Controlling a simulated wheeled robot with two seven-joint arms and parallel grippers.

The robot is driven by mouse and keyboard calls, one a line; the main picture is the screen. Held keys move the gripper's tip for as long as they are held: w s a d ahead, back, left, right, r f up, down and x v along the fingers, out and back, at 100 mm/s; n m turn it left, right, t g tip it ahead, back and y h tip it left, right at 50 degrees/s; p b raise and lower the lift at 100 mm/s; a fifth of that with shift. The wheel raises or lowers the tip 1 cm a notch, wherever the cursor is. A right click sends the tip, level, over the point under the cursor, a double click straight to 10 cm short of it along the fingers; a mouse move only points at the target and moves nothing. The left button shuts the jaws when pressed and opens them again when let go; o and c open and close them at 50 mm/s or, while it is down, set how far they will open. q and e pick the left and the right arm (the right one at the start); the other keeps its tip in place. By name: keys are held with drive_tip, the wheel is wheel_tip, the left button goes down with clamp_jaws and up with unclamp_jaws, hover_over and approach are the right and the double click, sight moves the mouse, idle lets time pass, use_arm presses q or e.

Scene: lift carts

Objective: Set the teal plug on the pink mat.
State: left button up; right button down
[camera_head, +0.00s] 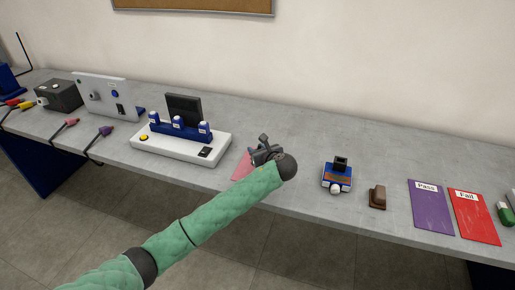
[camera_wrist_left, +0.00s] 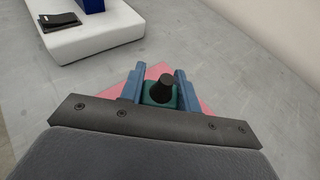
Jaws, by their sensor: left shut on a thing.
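The teal plug (camera_wrist_left: 151,99), with a dark knob-like part on top, sits between the two blue fingers of my left gripper (camera_wrist_left: 159,87) in the left wrist view. The gripper is shut on it. The pink mat (camera_wrist_left: 158,70) lies on the bench beneath the gripper and plug. In the head view the mat (camera_head: 240,166) shows beside my left gripper (camera_head: 262,150), mostly hidden by my green arm. I cannot tell whether the plug touches the mat. My right gripper is not in view.
A white fixture (camera_head: 180,150) with blue blocks stands left of the mat. A blue device (camera_head: 337,178), a brown block (camera_head: 377,197), a purple Pass mat (camera_head: 430,207) and a red Fail mat (camera_head: 474,216) lie to the right. The bench behind the gripper is clear.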

use_arm(q)
drive_tip(key=o, duration=1.1)
drive_tip(key=shift+c, duration=0.2)
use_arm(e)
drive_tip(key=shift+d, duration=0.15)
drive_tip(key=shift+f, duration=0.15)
use_arm(q)
drive_tip(key=shift+s+d+r, duration=0.1)
drive_tip(key=shift+s+d, duration=0.1)
drive_tip(key=shift+s, duration=0.1)
drive_tip(key=b+v, duration=0.3)
drive_tip(key=v, duration=0.8)
drive_tip(key=shift+s, duration=0.15)
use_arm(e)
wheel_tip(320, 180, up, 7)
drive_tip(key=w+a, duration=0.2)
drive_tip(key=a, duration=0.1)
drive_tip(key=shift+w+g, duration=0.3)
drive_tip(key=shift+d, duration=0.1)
